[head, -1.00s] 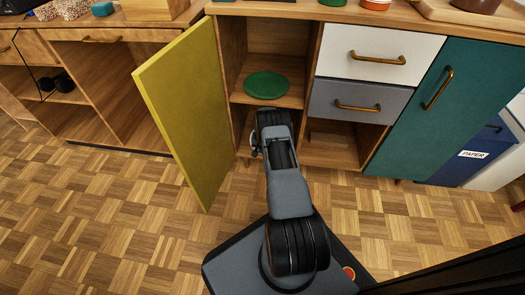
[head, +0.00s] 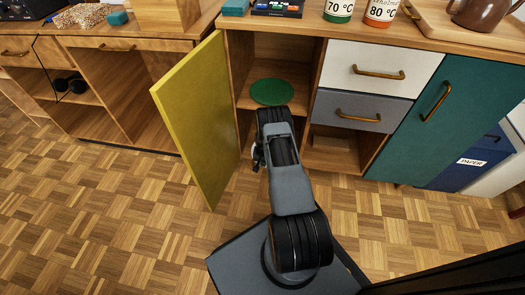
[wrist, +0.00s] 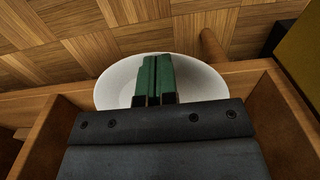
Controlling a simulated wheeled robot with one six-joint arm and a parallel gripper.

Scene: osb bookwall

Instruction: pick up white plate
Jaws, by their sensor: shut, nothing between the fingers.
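In the head view I cannot make out the white plate or my fingertips. My arm covers the lower part of the open cabinet there.
A green plate (head: 271,92) lies on the cabinet's upper shelf. The yellow door (head: 195,120) stands open on the left. Drawers (head: 360,110) and a teal door (head: 445,110) are on the right. Parquet floor (head: 90,220) is free at left.

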